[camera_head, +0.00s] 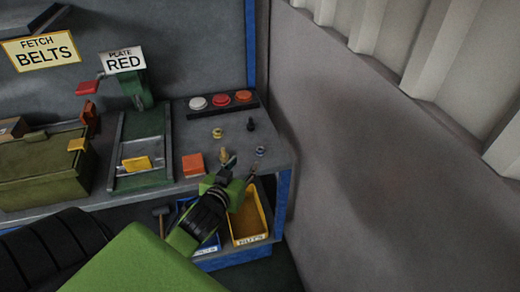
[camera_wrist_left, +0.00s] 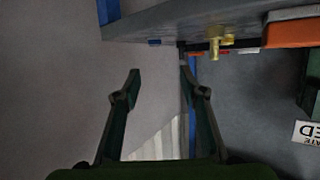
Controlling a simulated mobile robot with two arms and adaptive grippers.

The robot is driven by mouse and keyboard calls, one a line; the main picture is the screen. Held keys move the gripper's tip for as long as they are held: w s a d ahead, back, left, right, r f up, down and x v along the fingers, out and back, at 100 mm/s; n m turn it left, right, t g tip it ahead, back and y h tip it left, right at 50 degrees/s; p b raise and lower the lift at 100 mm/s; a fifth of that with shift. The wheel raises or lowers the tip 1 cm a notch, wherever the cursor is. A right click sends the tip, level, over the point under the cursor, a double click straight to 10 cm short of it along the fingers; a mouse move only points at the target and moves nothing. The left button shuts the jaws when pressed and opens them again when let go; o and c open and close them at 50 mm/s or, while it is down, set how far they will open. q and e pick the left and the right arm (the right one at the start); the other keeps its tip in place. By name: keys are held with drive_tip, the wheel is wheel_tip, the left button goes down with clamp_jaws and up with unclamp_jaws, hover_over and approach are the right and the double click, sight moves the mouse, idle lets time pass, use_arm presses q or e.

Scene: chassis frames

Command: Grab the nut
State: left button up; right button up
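Two small nut-like pieces lie on the grey workbench top: a yellow one (camera_head: 217,133) and a blue-grey one (camera_head: 260,151) near the right front edge. A small blue piece (camera_wrist_left: 155,42), seemingly the blue-grey one, shows at the bench edge in the left wrist view. My left gripper (camera_head: 243,165) is at the bench's front edge, just in front of the blue-grey piece. In the left wrist view the left gripper (camera_wrist_left: 159,72) has its fingers spread with nothing between them. My right gripper is not in view.
A brass bolt-like piece (camera_head: 224,155) stands close left of my gripper, with an orange block (camera_head: 193,165) beyond it. A black piece (camera_head: 250,124) stands farther back. A yellow bin (camera_head: 264,206) labelled NUTS sits below. A grey wall (camera_head: 350,170) bounds the right.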

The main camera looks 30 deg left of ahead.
use_arm(q)
approach(260, 150)
drive_tip(key=w, duration=0.1)
drive_tip(key=w+a, duration=0.1)
drive_tip(key=shift+w+a+f+p, duration=0.1)
drive_tip(key=shift+w+a+p, duration=0.2)
drive_tip(key=shift+w+p, duration=0.05)
drive_tip(key=shift+w+a+f, duration=0.1)
drive_tip(key=shift+w, duration=0.2)
drive_tip(key=shift+w+f, duration=0.15)
drive_tip(key=shift+w, duration=0.15)
drive_tip(key=w+f, duration=0.2)
drive_tip(key=w, duration=0.1)
drive_tip(key=shift+w+a+p, duration=0.15)
drive_tip(key=shift+w+p, duration=0.1)
drive_tip(key=shift+p, duration=0.15)
drive_tip(key=shift+w+a+f, duration=0.1)
drive_tip(key=shift+w+f, duration=0.2)
drive_tip(key=shift+w, duration=0.05)
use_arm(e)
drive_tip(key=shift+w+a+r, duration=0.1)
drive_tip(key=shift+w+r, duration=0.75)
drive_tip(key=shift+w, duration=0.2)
use_arm(q)
clamp_jaws()
